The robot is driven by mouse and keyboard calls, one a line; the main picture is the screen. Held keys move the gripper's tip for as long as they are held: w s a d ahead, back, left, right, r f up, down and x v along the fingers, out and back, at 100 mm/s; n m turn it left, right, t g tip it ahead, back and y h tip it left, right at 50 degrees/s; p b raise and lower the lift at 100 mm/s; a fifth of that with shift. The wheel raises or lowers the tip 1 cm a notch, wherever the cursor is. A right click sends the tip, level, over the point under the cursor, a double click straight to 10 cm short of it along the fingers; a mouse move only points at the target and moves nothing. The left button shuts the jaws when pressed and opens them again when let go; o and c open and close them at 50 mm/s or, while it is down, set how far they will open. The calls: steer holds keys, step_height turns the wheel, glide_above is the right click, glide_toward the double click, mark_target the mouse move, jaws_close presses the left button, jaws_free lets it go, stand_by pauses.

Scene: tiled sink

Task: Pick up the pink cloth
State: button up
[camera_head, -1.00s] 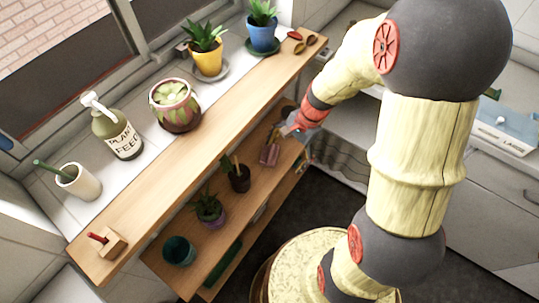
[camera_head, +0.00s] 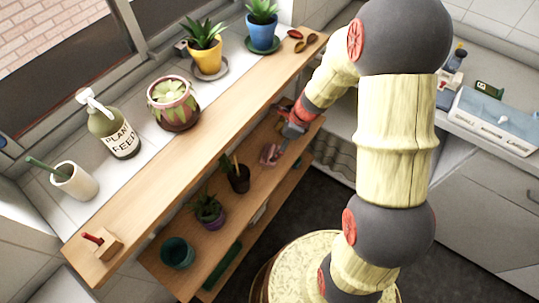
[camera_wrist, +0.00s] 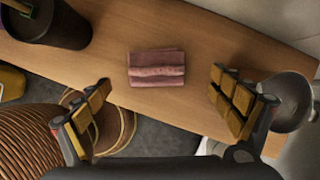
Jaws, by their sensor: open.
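The pink cloth (camera_wrist: 156,67) lies folded and flat on a wooden shelf (camera_wrist: 225,60) in the wrist view. It also shows small on the lower shelf in the head view (camera_head: 270,154), partly hidden by my gripper. My gripper (camera_wrist: 160,108) is open and empty, its two padded fingers spread to the left and right. In the wrist view the cloth lies beyond the fingertips, between their lines and apart from both. In the head view my gripper (camera_head: 284,140) is just above and beside the cloth.
A dark pot (camera_wrist: 50,22) stands left of the cloth. A grey round dish-like thing (camera_wrist: 290,100) is near the right finger. Plant pots (camera_head: 238,178) stand farther along the lower shelf. The upper shelf (camera_head: 195,130) runs above it. The shelf around the cloth is clear.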

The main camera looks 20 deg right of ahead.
mark_target(270, 149)
steer(key=b+x, duration=0.1)
steer(key=x, duration=0.1)
steer(key=a+b+x, duration=0.1)
steer(key=x, duration=0.1)
steer(key=shift+s+b, duration=0.1)
steer(key=shift+b, duration=0.25)
steer(key=shift+a+f, duration=0.1)
steer(key=shift+f, duration=0.3)
steer(key=shift+r, duration=0.1)
steer(key=c, duration=0.4)
steer(key=c, duration=0.5)
steer(key=shift+c, duration=0.2)
